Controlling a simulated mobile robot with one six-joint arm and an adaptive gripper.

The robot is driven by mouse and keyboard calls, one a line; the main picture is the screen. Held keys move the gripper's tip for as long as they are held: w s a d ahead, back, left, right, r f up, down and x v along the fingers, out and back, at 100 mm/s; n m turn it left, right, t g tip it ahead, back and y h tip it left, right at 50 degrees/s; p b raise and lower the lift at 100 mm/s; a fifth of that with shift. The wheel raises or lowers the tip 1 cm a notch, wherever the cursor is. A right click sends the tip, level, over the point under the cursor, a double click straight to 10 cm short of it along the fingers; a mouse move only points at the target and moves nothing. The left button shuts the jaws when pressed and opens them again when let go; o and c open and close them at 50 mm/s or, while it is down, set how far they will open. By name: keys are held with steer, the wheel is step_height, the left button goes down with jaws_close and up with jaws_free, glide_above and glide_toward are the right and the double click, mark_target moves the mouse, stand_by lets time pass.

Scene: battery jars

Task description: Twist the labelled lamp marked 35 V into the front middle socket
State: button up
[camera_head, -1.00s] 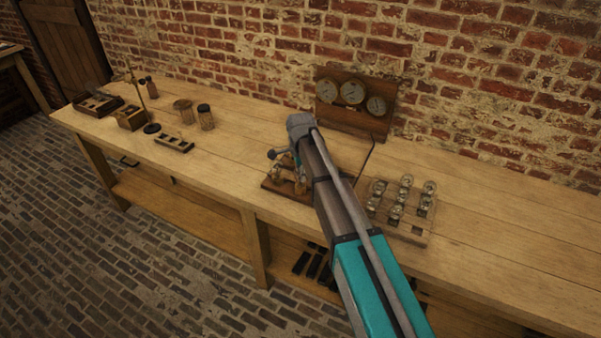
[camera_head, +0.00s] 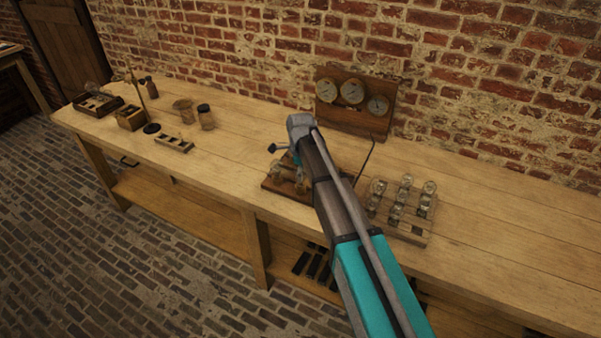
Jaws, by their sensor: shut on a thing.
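The wooden socket board (camera_head: 274,186) with small brass fittings stands on the bench, partly hidden behind my arm. My gripper (camera_head: 297,168) is at the arm's end, low over this board; it is shut on a lamp, but its jaws and the lamp are mostly hidden and blurred. I cannot tell whether the lamp touches a socket. The front middle socket cannot be made out. Several glass lamps (camera_head: 406,183) stand in a wooden rack (camera_head: 413,238) to the right. No voltage label is legible.
A gauge board (camera_head: 352,92) with three dials stands at the brick wall behind my arm. A thin dark rod (camera_head: 368,154) rises just right of the arm. Jars (camera_head: 206,117), boxes (camera_head: 130,118) and a slotted wooden block (camera_head: 174,143) are at the left. The bench's right end is clear.

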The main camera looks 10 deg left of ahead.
steer(key=shift+m, duration=1.3)
steer(key=o, duration=1.1)
steer(key=shift+n, duration=0.4)
